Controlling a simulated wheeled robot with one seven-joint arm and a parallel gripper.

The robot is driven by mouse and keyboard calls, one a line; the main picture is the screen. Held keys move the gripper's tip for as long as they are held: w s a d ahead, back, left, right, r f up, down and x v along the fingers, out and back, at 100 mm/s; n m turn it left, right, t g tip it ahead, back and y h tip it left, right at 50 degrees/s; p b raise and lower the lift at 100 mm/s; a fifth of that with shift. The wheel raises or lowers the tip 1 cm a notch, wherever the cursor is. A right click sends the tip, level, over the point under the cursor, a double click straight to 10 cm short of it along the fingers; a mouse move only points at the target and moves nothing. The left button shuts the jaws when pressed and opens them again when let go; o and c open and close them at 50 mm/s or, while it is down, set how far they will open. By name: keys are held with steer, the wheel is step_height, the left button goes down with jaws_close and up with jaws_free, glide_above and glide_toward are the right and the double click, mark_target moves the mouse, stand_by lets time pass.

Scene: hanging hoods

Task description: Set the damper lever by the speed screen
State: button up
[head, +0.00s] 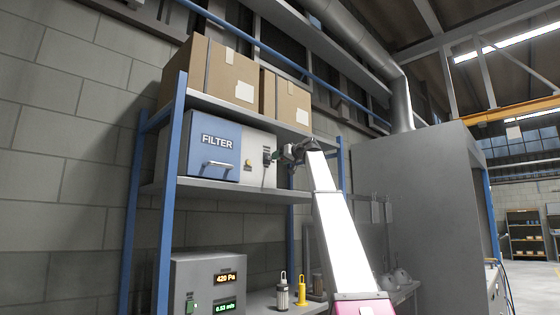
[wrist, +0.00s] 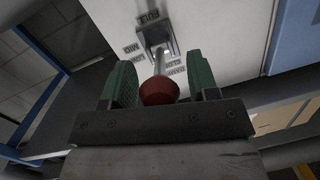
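The damper lever is a pale rod with a red knob (wrist: 159,91) in the wrist view, rising from a slotted metal plate (wrist: 155,36) on a light panel. My gripper (wrist: 162,85) has its green fingers on either side of the knob; a small gap shows at the right finger, so it looks open around it. In the head view my gripper (head: 289,153) is at the right of the FILTER unit (head: 222,148), and hides the lever. The speed screen (head: 225,306) shows green digits that look like 0.53 m/s, on the grey box (head: 181,275) below.
An amber screen (head: 229,279) reads about 420 Pa. Labels around the lever include FULL (wrist: 148,16) and MID (wrist: 131,48). Cardboard boxes (head: 225,75) stand on the shelf above.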

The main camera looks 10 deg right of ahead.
steer(key=v, duration=1)
steer(key=shift+s+d, duration=0.2)
steer(key=shift+s, duration=0.15)
steer(key=w+a+f+m+g+h, duration=0.1)
steer(key=w+f+m+h, duration=0.15)
steer(key=f, duration=1.45)
steer(key=w+a+f+m+g+h, duration=0.1)
steer(key=w+f, duration=0.2)
steer(key=f, duration=1.4)
steer(key=s+a+f+m+g+h, duration=0.1)
steer(key=s+f, duration=0.1)
steer(key=f, duration=1.2)
steer(key=s+a+f+g+h, duration=0.1)
steer(key=s+f+g, duration=0.1)
steer(key=f, duration=1.2)
steer(key=s+a+f+m+g+h, duration=0.1)
steer(key=s+f+g, duration=0.1)
steer(key=s+f, duration=0.8)
steer(key=s+a+f+g+h, duration=0.15)
steer(key=s+f, duration=0.35)
steer(key=f, duration=0.9)
steer(key=s+a+f+m+g+h, duration=0.1)
steer(key=s+f+g, duration=0.1)
steer(key=s+f, duration=0.8)
steer(key=s+f+g+h, duration=0.2)
steer(key=s+f, duration=0.9)
steer(key=shift+s+d+f, duration=0.25)
steer(key=shift+s+f, duration=0.05)
